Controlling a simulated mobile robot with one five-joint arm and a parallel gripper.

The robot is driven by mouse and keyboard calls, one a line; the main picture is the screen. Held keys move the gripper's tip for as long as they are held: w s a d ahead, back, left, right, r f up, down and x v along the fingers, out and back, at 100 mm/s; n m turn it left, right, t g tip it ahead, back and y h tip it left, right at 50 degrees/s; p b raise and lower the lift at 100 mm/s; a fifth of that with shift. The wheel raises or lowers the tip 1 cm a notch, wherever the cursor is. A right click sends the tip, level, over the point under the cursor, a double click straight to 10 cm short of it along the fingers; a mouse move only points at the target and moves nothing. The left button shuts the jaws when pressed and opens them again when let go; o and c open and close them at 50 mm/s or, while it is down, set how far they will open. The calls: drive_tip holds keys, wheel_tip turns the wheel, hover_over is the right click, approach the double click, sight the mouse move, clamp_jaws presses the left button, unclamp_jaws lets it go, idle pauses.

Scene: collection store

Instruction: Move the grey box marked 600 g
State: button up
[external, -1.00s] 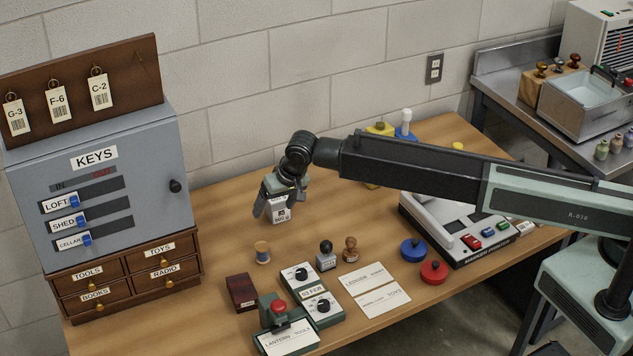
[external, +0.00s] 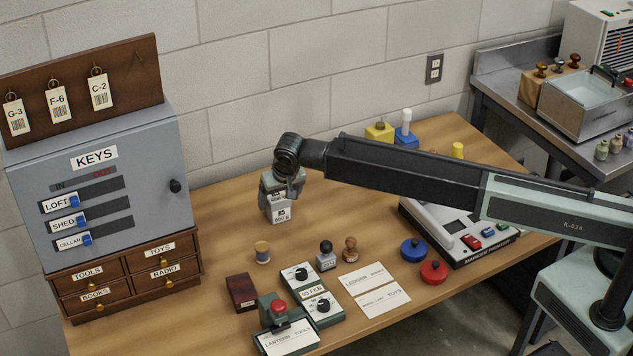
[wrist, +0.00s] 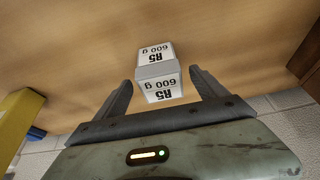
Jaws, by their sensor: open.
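The grey box marked 600 g (external: 280,215) stands on the wooden table behind the wooden spool. White labels reading R5 600 g show on two of its faces; the wrist view shows the box (wrist: 157,72) upside down. My gripper (external: 281,190) is over the box and hides part of its upper portion in the external view. In the wrist view my gripper (wrist: 162,84) is open, with one finger on each side of the box's near end and a visible gap at both fingers.
A wooden spool (external: 262,252), two stamps (external: 326,256) and a dark red box (external: 242,292) stand in front. The key cabinet (external: 105,190) is at left. A yellow block (external: 379,131) is at the back. Bare table lies around the box.

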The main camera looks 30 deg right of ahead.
drive_tip(key=b+x, duration=0.2)
drive_tip(key=x, duration=0.2)
drive_tip(key=shift+f, duration=0.1)
clamp_jaws()
drive_tip(key=d, duration=2)
unclamp_jaws()
